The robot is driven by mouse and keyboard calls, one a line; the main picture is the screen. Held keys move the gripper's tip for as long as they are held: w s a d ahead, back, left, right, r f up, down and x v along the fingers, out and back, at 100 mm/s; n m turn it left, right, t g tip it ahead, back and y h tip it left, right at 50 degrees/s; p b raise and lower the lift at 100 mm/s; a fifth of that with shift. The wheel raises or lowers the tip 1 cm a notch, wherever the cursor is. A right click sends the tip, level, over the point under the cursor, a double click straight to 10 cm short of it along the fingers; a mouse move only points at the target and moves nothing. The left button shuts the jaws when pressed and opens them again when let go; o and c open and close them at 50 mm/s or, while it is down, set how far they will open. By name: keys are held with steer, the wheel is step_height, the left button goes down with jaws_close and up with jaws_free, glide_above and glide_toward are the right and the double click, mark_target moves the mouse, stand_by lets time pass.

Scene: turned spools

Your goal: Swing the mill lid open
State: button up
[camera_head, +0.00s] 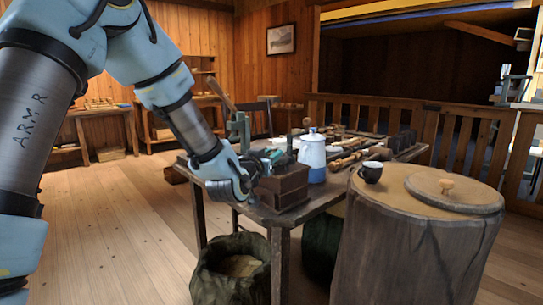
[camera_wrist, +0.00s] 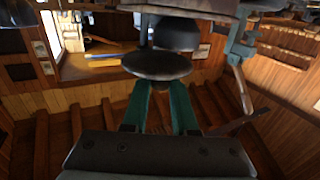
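The mill (camera_head: 283,187), a dark brown wooden box, stands at the near edge of the workbench. My gripper (camera_head: 272,156) is at the top of the mill, with its green fingers pointing right; its wrist hides part of the mill's left side. In the wrist view a dark round disc (camera_wrist: 157,66) lies across the far ends of the green fingers of my gripper (camera_wrist: 159,92). A gap shows between the fingers, and nothing is seen pinched there. I cannot tell whether the disc is the lid or whether the fingers touch it.
A white and blue pot (camera_head: 313,157) stands close right of the mill. A green tool (camera_head: 240,128) stands behind my wrist. A dark cup (camera_head: 371,172) and a round wooden lid (camera_head: 454,193) sit on a large stump (camera_head: 415,245). A dark sack (camera_head: 232,275) stands below the bench.

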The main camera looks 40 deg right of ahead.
steer(key=o, duration=0.4)
steer(key=b+v, duration=0.1)
steer(key=v, duration=0.9)
steer(key=shift+s+a+b, duration=0.25)
steer(key=shift+b, duration=0.05)
steer(key=w+a+f+n+g+y, duration=0.1)
steer(key=w+a+f+n+y, duration=0.35)
steer(key=a, duration=0.65)
steer(key=w+a+f+n+y, duration=0.1)
steer(key=w+a+f+y, duration=0.45)
steer(key=a, duration=0.55)
steer(key=s+a+f+n+g+y, duration=0.2)
steer(key=s+a+f+g+y, duration=0.15)
steer(key=a, duration=0.55)
steer(key=s+a+f+n+g+y, duration=0.1)
steer(key=s+a+n+g+y, duration=0.2)
steer(key=s+a, duration=0.65)
steer(key=shift+g+h, duration=0.25)
steer(key=shift+h, duration=0.5)
steer(key=r+p, duration=0.4)
steer(key=p, duration=0.1)
steer(key=w+r+p, duration=0.1)
steer(key=r+p, duration=0.3)
steer(key=r, duration=0.1)
steer(key=a+r+p, duration=0.1)
steer(key=r+p, duration=0.4)
steer(key=shift+w+r+p, duration=0.15)
steer(key=shift+w+p, duration=0.15)
steer(key=shift+p, duration=0.05)
